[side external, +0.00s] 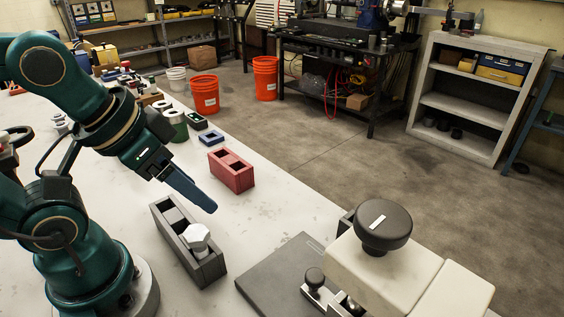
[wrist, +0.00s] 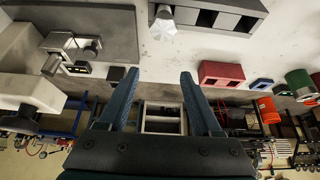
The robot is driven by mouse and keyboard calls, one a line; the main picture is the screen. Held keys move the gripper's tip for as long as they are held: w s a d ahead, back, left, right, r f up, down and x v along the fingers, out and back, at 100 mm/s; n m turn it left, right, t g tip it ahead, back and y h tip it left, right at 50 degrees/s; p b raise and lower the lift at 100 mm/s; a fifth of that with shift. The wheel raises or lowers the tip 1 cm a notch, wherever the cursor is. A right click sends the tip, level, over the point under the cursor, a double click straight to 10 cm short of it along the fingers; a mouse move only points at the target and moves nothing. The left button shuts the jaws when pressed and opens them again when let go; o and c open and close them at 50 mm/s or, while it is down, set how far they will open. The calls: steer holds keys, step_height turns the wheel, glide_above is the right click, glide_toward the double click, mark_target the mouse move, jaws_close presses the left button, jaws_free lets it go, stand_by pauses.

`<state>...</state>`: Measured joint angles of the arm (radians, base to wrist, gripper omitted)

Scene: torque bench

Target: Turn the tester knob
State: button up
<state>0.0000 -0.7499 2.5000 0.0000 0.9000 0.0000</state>
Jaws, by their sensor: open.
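The tester is a cream box (side external: 390,270) at the lower right of the side view. Its black round knob (side external: 383,225) sits on top and bears a white mark. In the wrist view the tester (wrist: 35,90) is at the left edge, with the dark knob (wrist: 18,122) partly cut off by the frame. My gripper (side external: 210,207) is above the bench, well left of the knob and apart from it. In the wrist view my gripper (wrist: 159,75) has its two blue fingers spread, with nothing between them.
A dark grey slotted block (side external: 207,271) holds a silver hex-headed piece (side external: 197,238), close to my gripper. A red block (side external: 231,171) stands behind. A grey plate (side external: 284,277) with a small clamp-like fitting (side external: 318,283) lies beside the tester. Bare bench lies between block and plate.

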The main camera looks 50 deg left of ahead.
steer(key=o, duration=0.4)
steer(key=shift+o, duration=0.4)
steer(key=shift+s+r, duration=0.1)
steer(key=shift+r, duration=0.15)
steer(key=w+d+r+m, duration=0.2)
steer(key=w+r, duration=0.1)
steer(key=r, duration=0.3)
step_height(320, 180, up, 4)
steer(key=m+g+h, duration=0.2)
steer(key=m+h, duration=0.1)
steer(key=m, duration=0.4)
glide_above(383, 216)
steer(key=s+a, duration=0.2)
steer(key=shift+w+d+r, duration=0.15)
steer(key=shift+d+r, duration=0.05)
steer(key=shift+x, duration=2.45)
